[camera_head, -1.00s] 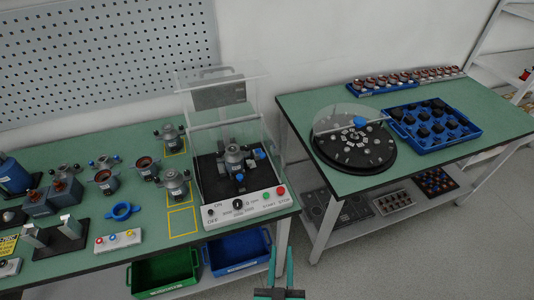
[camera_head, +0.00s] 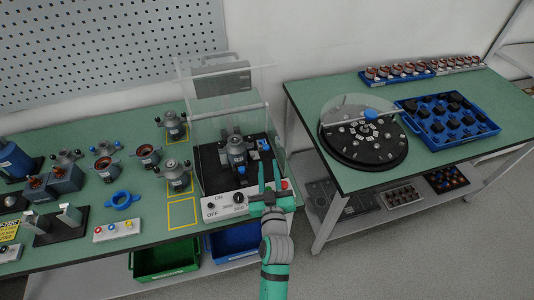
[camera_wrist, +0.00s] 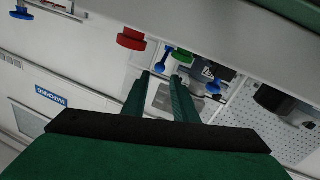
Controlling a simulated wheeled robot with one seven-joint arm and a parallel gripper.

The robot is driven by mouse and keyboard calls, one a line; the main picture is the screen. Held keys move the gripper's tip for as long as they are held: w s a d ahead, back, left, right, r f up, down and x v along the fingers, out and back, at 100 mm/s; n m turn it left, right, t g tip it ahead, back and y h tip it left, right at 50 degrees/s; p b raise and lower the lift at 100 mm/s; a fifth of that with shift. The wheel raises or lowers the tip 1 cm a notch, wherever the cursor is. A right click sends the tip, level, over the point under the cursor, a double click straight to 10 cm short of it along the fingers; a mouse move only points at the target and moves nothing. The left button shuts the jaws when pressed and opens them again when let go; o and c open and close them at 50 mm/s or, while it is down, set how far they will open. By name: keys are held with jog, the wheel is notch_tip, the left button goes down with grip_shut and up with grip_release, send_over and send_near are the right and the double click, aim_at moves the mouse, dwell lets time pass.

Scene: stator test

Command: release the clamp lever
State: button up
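The test station (camera_head: 222,207) has a front panel with a knob and buttons, and a black bed holding a grey stator unit (camera_head: 236,152). Blue-tipped clamp parts (camera_head: 264,145) show beside the unit. In the wrist view, a blue lever (camera_wrist: 159,54) stands beyond my fingertips, and another blue knob (camera_wrist: 213,87) lies by the grey unit. I cannot tell which is the clamp lever. My gripper (camera_head: 269,163) is open and empty, over the front right of the station. Its fingers also show apart in the wrist view (camera_wrist: 161,77) and hide part of the panel.
A red button (camera_wrist: 131,38) and a green button (camera_wrist: 176,54) are close to the fingers. The clear guard (camera_head: 225,75) stands raised behind the bed. More stator units fill the bench's left. The right table (camera_head: 355,182) holds a round black turntable and a blue tray (camera_head: 447,144).

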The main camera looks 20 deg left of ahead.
aim_at(266, 150)
jog(key=shift+x, duration=3.15)
grip_shut()
